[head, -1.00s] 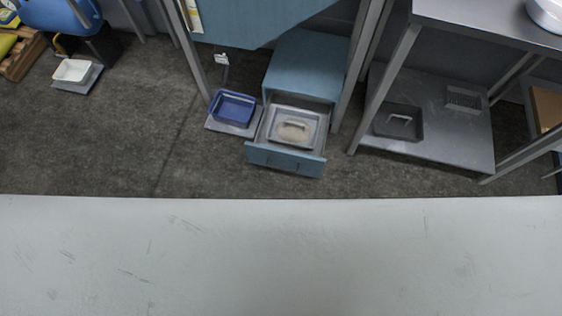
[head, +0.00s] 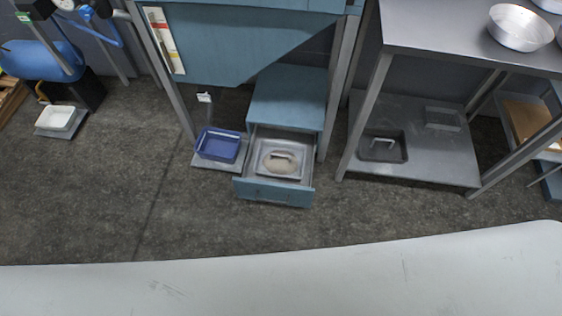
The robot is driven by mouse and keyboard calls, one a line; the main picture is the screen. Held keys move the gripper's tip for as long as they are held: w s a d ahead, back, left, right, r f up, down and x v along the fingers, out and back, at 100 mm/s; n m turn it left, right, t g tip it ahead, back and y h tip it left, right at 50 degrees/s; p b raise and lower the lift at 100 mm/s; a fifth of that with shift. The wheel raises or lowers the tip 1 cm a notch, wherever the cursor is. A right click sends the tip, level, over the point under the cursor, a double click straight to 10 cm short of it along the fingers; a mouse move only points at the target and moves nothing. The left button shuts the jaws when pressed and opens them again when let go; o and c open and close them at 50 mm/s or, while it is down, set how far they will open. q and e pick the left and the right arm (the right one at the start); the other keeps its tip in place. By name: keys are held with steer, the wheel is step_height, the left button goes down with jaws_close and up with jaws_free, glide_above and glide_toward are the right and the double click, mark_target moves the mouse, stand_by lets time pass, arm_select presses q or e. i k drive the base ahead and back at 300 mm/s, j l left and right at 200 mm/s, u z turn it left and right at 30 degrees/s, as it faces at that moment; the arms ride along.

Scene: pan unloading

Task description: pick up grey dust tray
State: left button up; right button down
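A grey tray (head: 295,173) with a beige heap, which looks like dust, and a handle sits in the open bottom drawer (head: 272,192) of a blue cabinet. A second, darker grey tray (head: 397,153) with a light handle lies on the lower shelf of the metal table at the right. I cannot tell from the picture alone which one is called the grey dust tray. Neither of my grippers is in view.
A blue bin (head: 218,146) stands on a scale left of the drawer. A white tray (head: 58,118) stands on another scale at the far left. Metal bowls (head: 520,28) stand on the table at the upper right. Open dark floor (head: 200,225) lies before the drawer.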

mark_target(281, 159)
steer(key=i+j, duration=0.25)
steer(key=i+j+z, duration=0.5)
steer(key=z, duration=0.2)
steer(key=i+j+z, duration=0.15)
steer(key=j+z, duration=0.2)
